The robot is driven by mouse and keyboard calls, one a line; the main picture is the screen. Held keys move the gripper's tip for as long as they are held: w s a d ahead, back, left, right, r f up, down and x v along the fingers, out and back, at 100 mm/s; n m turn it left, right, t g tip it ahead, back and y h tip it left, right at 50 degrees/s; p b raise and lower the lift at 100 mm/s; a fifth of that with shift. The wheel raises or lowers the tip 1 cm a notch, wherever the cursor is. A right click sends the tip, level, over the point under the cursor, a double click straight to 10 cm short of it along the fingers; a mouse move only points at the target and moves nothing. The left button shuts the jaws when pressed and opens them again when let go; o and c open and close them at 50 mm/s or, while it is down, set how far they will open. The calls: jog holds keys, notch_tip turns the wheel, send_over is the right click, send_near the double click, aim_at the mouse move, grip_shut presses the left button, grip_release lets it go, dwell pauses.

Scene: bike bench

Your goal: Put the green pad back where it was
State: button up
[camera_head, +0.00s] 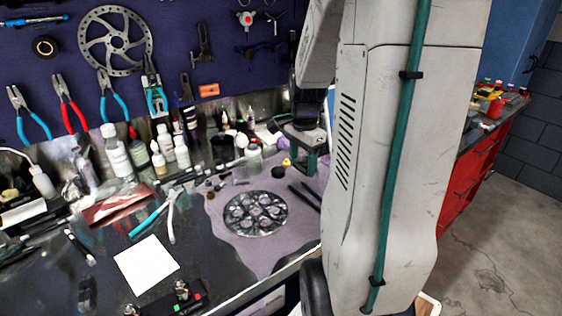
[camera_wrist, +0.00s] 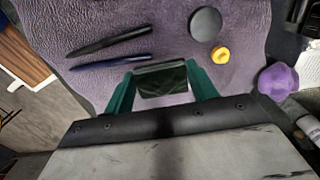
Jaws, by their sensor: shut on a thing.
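My gripper (camera_wrist: 163,76) has teal-green fingers and is shut on a dark green pad (camera_wrist: 163,84), which sits between the two fingertips in the wrist view. The pad is over the purple mat (camera_wrist: 100,25); I cannot tell whether it touches the mat. In the head view my gripper (camera_head: 306,161) is at the back right of the mat, partly behind my arm, and the pad cannot be made out there.
Two dark pens (camera_wrist: 112,42) lie left of the gripper. A grey puck (camera_wrist: 206,24), a yellow piece (camera_wrist: 220,55) and a purple lump (camera_wrist: 278,80) lie to its right. A round metal part (camera_head: 255,213) lies on the mat. Bottles (camera_head: 116,150) line the back.

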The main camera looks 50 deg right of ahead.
aim_at(302, 156)
jog(key=shift+w+d+f, duration=0.2)
jog(key=shift+w+d, duration=0.75)
jog(key=shift+d, duration=0.3)
jog(key=shift+f, duration=1.65)
jog(key=shift+f, duration=0.2)
jog(key=o, duration=0.7)
